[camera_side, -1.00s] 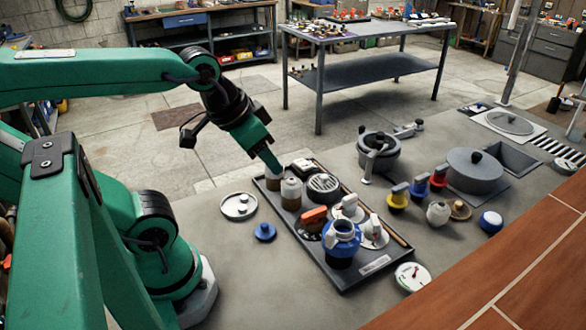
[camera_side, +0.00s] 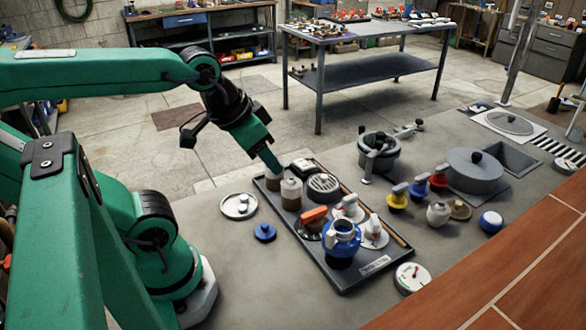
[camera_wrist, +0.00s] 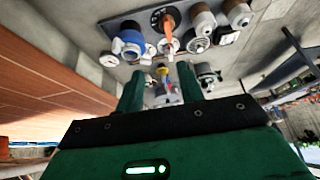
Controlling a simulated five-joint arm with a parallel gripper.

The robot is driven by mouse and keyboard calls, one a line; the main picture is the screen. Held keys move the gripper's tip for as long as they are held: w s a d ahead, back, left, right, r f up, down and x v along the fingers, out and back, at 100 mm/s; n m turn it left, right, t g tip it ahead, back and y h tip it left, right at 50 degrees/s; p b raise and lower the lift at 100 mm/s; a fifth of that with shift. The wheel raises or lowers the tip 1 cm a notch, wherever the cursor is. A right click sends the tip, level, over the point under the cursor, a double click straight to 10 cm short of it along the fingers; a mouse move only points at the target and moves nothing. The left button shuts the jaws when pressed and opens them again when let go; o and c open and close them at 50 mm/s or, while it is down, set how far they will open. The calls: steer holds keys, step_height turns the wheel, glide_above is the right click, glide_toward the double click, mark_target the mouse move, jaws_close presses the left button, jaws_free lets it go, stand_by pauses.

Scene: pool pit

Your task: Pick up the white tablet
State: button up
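The clearest match for the white tablet is a small white piece (camera_side: 241,200) on a pale round dish (camera_side: 239,210), left of the tray in the side view. I cannot tell whether it is a loose tablet or a knob on a lid. My gripper (camera_side: 275,166) hangs over the tray's far left corner, right of and behind the dish, and partly covers a brown-and-white bottle (camera_side: 273,182). In the wrist view my gripper's (camera_wrist: 158,75) two green fingers stand apart with nothing held between them. I cannot pick out the tablet there.
The dark tray (camera_side: 340,283) holds bottles, a round grate, an orange-handled piece and a blue-and-white jar (camera_side: 341,240). A blue knob (camera_side: 264,232) lies near the dish. A gauge (camera_side: 411,277), several coloured knobs and a grey lidded pot (camera_side: 473,172) stand further right.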

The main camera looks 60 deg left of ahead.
steer(key=shift+c, duration=0.6)
steer(key=shift+a, duration=0.1)
steer(key=a+f+n+g, duration=0.2)
steer(key=a+f+n, duration=0.3)
steer(key=n, duration=0.1)
steer(key=a+f+n+g, duration=0.1)
steer(key=a+f+n, duration=0.4)
steer(key=f+n, duration=0.1)
steer(key=a+f+n+g, duration=0.2)
steer(key=a+f+n, duration=0.3)
steer(key=n, duration=0.3)
steer(key=shift+a+f+g, duration=0.15)
steer(key=shift+a+g, duration=0.15)
steer(key=shift+a, duration=0.25)
steer(key=shift+f, duration=0.1)
